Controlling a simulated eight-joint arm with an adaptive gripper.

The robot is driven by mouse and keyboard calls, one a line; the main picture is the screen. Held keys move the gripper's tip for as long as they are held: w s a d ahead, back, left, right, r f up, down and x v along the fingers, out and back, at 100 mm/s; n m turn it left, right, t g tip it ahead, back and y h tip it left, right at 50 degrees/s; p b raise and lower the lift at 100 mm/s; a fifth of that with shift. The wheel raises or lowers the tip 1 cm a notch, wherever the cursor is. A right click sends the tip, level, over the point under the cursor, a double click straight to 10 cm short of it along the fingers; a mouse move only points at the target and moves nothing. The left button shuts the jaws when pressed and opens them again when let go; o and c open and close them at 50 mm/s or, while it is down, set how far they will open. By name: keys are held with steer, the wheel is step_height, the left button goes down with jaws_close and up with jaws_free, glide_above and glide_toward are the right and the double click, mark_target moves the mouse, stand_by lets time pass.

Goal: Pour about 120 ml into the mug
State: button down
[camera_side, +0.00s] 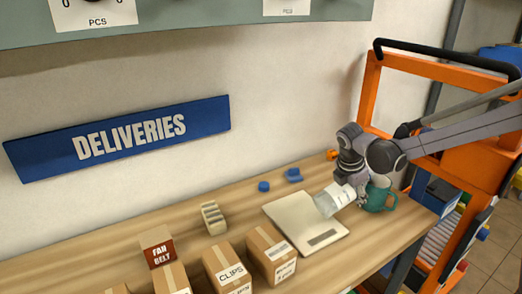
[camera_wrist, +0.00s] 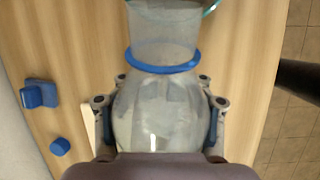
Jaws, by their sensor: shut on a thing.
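My gripper (camera_side: 357,190) is shut on a clear bottle (camera_side: 330,201) with a pale label. The bottle is tilted, above the right part of the pale flat scale (camera_side: 286,212). In the wrist view the bottle (camera_wrist: 155,115) sits between the two fingers (camera_wrist: 160,103), with a blue ring (camera_wrist: 163,68) around its neck. The teal mug (camera_side: 378,199) stands right of the scale, close beside my gripper. Only part of its rim (camera_wrist: 211,9) shows by the bottle's mouth in the wrist view. I cannot tell the liquid level or whether any is flowing.
Small blue pieces (camera_side: 263,186) (camera_side: 294,175) lie on the bench behind the scale. A beige slotted rack (camera_side: 213,218) and several cardboard boxes (camera_side: 271,254) stand to the left. An orange frame (camera_side: 370,90) rises at the bench's right end.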

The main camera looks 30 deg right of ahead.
steer(key=shift+d+f+h, duration=0.15)
steer(key=shift+f+h, duration=0.05)
steer(key=shift+h, duration=0.1)
steer(key=shift+d+r+h, duration=0.15)
steer(key=shift+h, duration=0.85)
steer(key=r, duration=0.4)
steer(key=d+r, duration=0.1)
steer(key=r, duration=0.1)
steer(key=shift+s, duration=0.1)
steer(key=shift+d+r+h, duration=0.45)
steer(key=shift+d+h, duration=0.05)
steer(key=shift+h, duration=0.2)
steer(key=shift+s+d+f+h, duration=0.1)
steer(key=shift+d+h, duration=0.35)
steer(key=shift+h, duration=0.65)
steer(key=shift+a+r+h+p, duration=0.1)
steer(key=shift+r+h+p, duration=0.3)
steer(key=shift+h, duration=0.3)
steer(key=shift+a+f+n+g+h, duration=0.1)
steer(key=shift+f+n+g+h, duration=0.2)
steer(key=shift+h, duration=0.65)
steer(key=shift+a+f+n+g+h, duration=0.1)
steer(key=shift+f+h, duration=0.25)
steer(key=shift+h, duration=0.6)
steer(key=shift+r+h, duration=0.25)
steer(key=shift+h, duration=0.65)
steer(key=shift+a, duration=0.1)
